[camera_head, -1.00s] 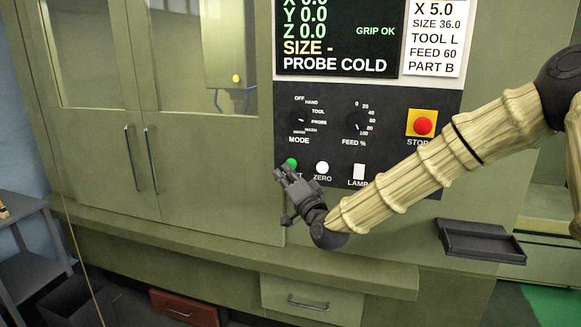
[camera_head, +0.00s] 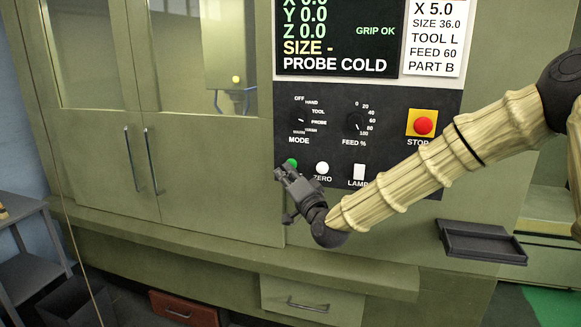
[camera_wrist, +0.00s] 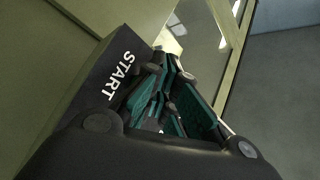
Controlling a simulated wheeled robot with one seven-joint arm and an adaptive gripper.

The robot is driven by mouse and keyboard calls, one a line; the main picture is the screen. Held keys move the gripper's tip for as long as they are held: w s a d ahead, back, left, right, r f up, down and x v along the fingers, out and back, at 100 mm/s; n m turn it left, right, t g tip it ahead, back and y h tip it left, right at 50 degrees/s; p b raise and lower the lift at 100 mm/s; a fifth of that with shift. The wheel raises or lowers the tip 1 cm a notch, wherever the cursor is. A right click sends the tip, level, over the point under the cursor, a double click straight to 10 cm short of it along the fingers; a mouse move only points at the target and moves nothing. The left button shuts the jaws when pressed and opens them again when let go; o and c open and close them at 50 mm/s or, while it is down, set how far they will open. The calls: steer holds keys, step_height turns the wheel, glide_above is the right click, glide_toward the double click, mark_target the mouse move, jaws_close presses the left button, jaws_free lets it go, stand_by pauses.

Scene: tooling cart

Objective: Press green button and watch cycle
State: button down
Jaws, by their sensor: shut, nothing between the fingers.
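The green button (camera_head: 291,163) is on the dark control panel (camera_head: 398,101), at its lower left. My gripper (camera_head: 280,171) is shut and empty just below the button in the head view and hides its lower edge and most of its label. In the wrist view the word START shows on the panel (camera_wrist: 93,68) left of my gripper (camera_wrist: 160,62), and the button itself is not seen. I cannot tell whether the fingertips touch the button. The screen (camera_head: 336,40) above reads SIZE -, PROBE COLD and GRIP OK.
The white ZERO button (camera_head: 322,168), the LAMP switch (camera_head: 359,171) and the red STOP button (camera_head: 424,126) are to the right. MODE and FEED knobs sit above. Closed cabinet doors with windows (camera_head: 180,150) are at the left. A black tray (camera_head: 481,241) juts out at the lower right.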

steer(key=shift+w+d+r, duration=0.2)
steer(key=shift+w, duration=0.2)
stand_by(1.2)
steer(key=shift+s+f+b, duration=0.1)
steer(key=shift+b, duration=0.2)
steer(key=shift+s+a+f, duration=0.1)
steer(key=shift+s+f, duration=0.05)
steer(key=shift+s, duration=0.3)
steer(key=shift+s+a, duration=0.15)
steer(key=shift+s, duration=0.15)
steer(key=shift+s+b, duration=0.1)
steer(key=shift+b, duration=0.2)
steer(key=shift+s+a+b, duration=0.2)
steer(key=shift+s+a, duration=0.05)
steer(key=shift+s, duration=0.5)
steer(key=shift+s+a+b, duration=0.2)
steer(key=shift+s+a, duration=0.1)
steer(key=shift+s, duration=0.5)
steer(key=shift+s+a+b, duration=0.2)
steer(key=shift+s+a, duration=0.05)
steer(key=shift+s, duration=0.5)
stand_by(2.8)
